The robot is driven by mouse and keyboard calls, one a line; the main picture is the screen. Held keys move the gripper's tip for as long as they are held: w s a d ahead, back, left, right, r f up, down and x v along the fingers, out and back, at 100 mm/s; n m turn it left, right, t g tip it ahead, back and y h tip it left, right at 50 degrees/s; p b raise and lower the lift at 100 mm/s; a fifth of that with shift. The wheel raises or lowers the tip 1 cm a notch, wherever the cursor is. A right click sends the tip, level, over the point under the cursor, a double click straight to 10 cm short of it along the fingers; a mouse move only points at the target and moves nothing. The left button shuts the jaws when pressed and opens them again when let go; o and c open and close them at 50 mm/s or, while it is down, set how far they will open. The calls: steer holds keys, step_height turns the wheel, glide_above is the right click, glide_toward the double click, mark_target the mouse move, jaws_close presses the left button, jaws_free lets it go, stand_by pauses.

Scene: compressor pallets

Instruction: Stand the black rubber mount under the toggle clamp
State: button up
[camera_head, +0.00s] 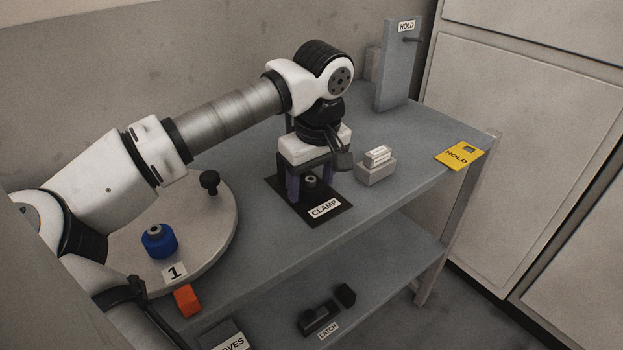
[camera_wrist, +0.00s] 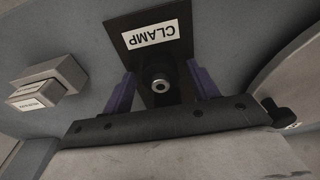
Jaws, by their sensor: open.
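The black rubber mount (camera_head: 311,182), a short dark cylinder with a pale metal top, stands upright on the dark plate labelled CLAMP (camera_head: 283,184). It also shows from above in the wrist view (camera_wrist: 159,84). My gripper (camera_head: 310,190) is open, pointing down, with one purple finger on each side of the mount. In the wrist view my gripper (camera_wrist: 162,80) shows gaps beside the mount, though contact low down cannot be judged. The toggle clamp itself cannot be made out; my gripper and wrist cover much of the plate's rear.
A round turntable (camera_head: 222,228) bears a blue mount (camera_head: 158,241) and a black knob (camera_head: 209,182). A grey block with a white label (camera_head: 377,166) stands right of the plate. A HOLD panel (camera_head: 398,65) rises behind; a yellow HOLD tag (camera_head: 459,155) lies near the right edge.

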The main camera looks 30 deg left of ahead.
mark_target(316, 189)
step_height(316, 189, up, 12)
steer(key=d, duration=0.1)
steer(key=shift+s+d+r+p, duration=0.15)
steer(key=shift+s+p, duration=0.1)
steer(key=shift+p, duration=0.1)
steer(key=shift+d, duration=0.1)
